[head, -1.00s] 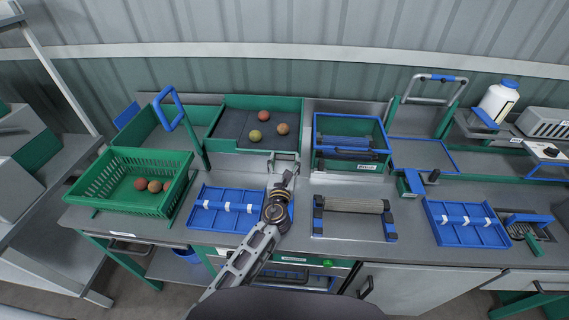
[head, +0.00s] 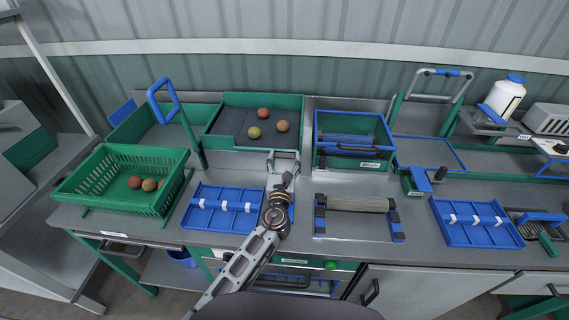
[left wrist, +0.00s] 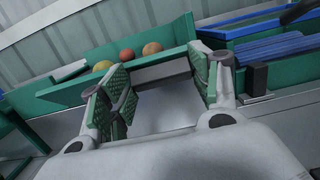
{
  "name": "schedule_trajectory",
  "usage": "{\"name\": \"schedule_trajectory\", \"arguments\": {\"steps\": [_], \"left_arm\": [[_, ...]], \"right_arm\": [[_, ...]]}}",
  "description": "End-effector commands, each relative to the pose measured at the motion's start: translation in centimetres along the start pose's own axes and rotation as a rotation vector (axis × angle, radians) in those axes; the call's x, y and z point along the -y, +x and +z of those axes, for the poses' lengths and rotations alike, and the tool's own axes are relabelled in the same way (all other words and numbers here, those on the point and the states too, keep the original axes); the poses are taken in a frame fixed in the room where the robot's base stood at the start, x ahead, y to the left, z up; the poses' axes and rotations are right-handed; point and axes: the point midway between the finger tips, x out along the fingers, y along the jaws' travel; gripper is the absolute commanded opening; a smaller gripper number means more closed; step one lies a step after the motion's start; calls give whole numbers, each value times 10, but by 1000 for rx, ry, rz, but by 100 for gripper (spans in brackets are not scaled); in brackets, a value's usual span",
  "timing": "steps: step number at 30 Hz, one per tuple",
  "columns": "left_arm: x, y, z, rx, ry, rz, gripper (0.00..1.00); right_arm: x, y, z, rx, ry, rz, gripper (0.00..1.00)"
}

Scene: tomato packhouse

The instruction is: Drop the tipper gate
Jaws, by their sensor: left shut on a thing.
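The green tipper tray (head: 214,138) stands at the back, left of centre, with a dark bed and three tomatoes on it. A grey gate piece (head: 287,156) sits at the right of its front edge; it also shows as a grey plate in the left wrist view (left wrist: 160,73). My left gripper (head: 281,181) is at this piece, at the front of the tray. In the left wrist view its two green-padded fingers (left wrist: 166,88) stand on either side of the grey plate, shut on it. The exact contact is partly hidden. My right gripper is out of view.
A green crate with tomatoes (head: 112,201) stands at left. Blue trays (head: 205,217) (head: 478,232) and a roller unit (head: 357,204) lie on the bench. A green bin (head: 350,162) stands right of the gripper. A blue-handled lever (head: 163,100) rises left of the tipper.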

Motion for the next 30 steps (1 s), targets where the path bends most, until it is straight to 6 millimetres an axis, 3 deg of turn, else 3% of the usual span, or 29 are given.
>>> {"name": "schedule_trajectory", "arguments": {"steps": [14,15,19,30], "left_arm": [[-1,0,-1,8,1,1,39],[-1,0,-1,8,1,1,68],[0,0,-1,8,0,1,84],[0,-1,-1,8,0,0,84]], "right_arm": [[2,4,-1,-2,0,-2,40],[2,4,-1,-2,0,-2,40],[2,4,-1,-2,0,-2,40],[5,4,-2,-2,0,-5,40]]}}
